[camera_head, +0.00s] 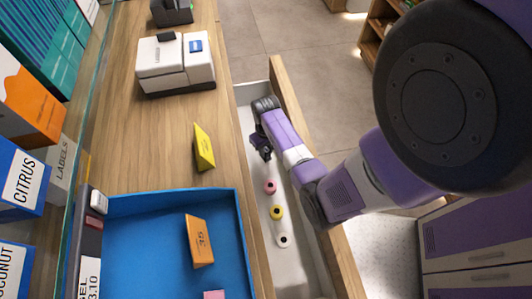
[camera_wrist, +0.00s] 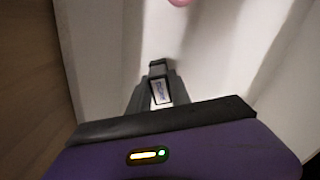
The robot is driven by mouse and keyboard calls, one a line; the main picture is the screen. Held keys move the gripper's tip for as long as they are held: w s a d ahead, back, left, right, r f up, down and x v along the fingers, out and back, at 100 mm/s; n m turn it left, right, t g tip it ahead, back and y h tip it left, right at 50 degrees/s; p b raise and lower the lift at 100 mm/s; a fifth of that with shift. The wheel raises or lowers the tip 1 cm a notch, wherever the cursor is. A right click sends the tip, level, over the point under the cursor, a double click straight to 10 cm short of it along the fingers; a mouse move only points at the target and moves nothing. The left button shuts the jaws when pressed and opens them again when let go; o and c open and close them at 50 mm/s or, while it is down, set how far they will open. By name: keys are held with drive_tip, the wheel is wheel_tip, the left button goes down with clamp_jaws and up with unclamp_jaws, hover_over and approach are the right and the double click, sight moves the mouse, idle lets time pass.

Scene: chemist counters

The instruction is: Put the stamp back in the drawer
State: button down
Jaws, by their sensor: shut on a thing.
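The open drawer (camera_head: 281,85) has a pale interior and a wooden front, and sits beside the counter in the head view. Its pale inside (camera_wrist: 225,60) fills much of the wrist view. My gripper (camera_head: 263,150) reaches down into the drawer, towards its far end. In the wrist view my gripper (camera_wrist: 158,90) is shut on a small stamp (camera_wrist: 161,93) with a light, marked face and dark edges. The stamp cannot be made out in the head view. I cannot tell whether it touches the drawer floor.
A pink roll (camera_head: 270,187), a yellow roll (camera_head: 277,212) and a white roll (camera_head: 283,240) lie in the drawer on the near side of my gripper. The counter (camera_head: 150,130) holds a blue tray (camera_head: 165,198), a yellow wedge (camera_head: 204,147) and a white machine (camera_head: 175,65).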

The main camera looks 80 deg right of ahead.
sight(266, 149)
drive_tip(key=shift+f, duration=0.9)
drive_tip(key=shift+f, duration=0.1)
drive_tip(key=c, duration=1.2)
unclamp_jaws()
wheel_tip(266, 149, up, 12)
drive_tip(key=shift+r+p, duration=0.15)
drive_tip(key=shift+p, duration=1.1)
